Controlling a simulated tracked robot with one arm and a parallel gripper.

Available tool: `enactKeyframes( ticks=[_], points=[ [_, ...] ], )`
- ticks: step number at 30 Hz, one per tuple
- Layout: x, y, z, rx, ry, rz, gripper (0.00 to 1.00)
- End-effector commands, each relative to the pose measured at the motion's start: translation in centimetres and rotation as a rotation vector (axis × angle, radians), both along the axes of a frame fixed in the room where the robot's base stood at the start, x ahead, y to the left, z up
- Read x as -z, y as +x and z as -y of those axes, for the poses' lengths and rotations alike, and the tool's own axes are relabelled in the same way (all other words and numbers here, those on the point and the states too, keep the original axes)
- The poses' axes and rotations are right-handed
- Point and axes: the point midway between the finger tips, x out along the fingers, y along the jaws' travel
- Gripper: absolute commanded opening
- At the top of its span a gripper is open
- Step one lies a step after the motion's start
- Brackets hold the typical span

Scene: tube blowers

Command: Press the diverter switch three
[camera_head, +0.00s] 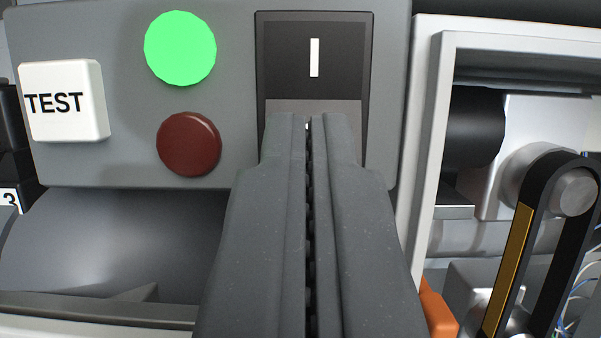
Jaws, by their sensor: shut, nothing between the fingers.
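A black rocker switch (314,58) with a white "I" mark is set in a grey panel in the upper middle. My gripper (308,122) is shut and empty. Its fingertips overlap the lower half of this rocker and hide most of it; I cannot tell whether they touch it. A white label with a "3" (9,198) shows at the far left edge, below a dark part that the picture cuts off. I cannot tell whether that part is diverter switch three.
The grey panel (120,165) also carries a white TEST button (63,101), a lit green lamp (180,47) and a dark red lamp (189,144). A light frame (424,130) stands at the right, with a black belt (546,235) and an orange part (437,308) beyond it.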

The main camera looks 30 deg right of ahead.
Motion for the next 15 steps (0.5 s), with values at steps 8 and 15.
enactKeyframes(
  ticks=[8, 15],
  points=[
    [0.59, 0.30, 0.39, 0.003, -0.024, 0.034, 0.00],
    [0.15, 0.36, 0.35, 0.003, -0.028, 0.044, 0.00]
  ],
)
